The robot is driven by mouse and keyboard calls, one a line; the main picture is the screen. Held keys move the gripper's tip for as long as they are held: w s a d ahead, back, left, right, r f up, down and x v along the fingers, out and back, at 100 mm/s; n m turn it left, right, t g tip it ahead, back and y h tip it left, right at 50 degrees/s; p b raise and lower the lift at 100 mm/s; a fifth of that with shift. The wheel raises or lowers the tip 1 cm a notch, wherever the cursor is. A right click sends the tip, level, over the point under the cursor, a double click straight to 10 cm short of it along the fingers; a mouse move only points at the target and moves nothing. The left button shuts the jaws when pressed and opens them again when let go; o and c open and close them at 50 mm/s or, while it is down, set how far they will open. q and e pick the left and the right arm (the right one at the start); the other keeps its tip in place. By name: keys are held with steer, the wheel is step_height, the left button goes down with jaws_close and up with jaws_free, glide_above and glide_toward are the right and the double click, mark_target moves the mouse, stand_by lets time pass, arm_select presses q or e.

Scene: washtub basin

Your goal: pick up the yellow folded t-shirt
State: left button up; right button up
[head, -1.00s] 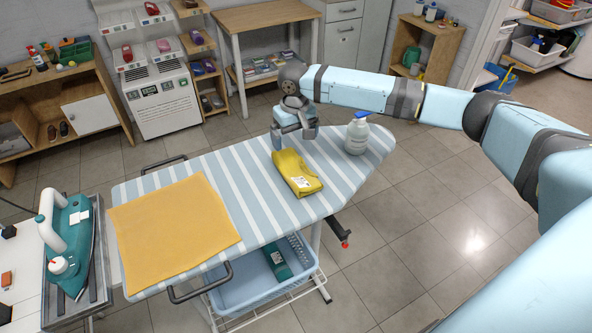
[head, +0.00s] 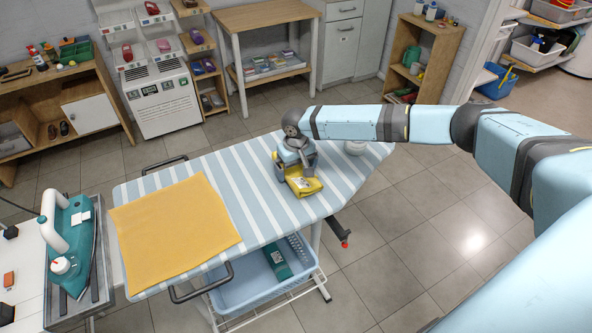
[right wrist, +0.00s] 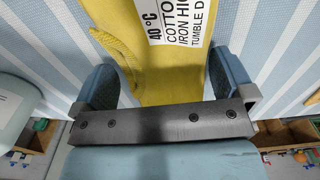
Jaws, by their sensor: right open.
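The yellow folded t-shirt (head: 305,188) lies on the striped ironing board (head: 240,188), with a white care label on it. My right gripper (head: 296,172) is over the shirt and hides much of it in the head view. In the right wrist view the yellow shirt (right wrist: 160,80) lies between the two spread fingers of the right gripper (right wrist: 166,84). A gap shows between each finger and the shirt, so the gripper is open and not gripping it. My left gripper is not in view.
A flat orange cloth (head: 170,230) covers the board's left end. A teal iron (head: 75,240) is at far left. A blue basket (head: 262,280) sits below the board.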

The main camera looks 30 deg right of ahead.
steer(key=c, duration=0.7)
steer(key=shift+r, duration=0.1)
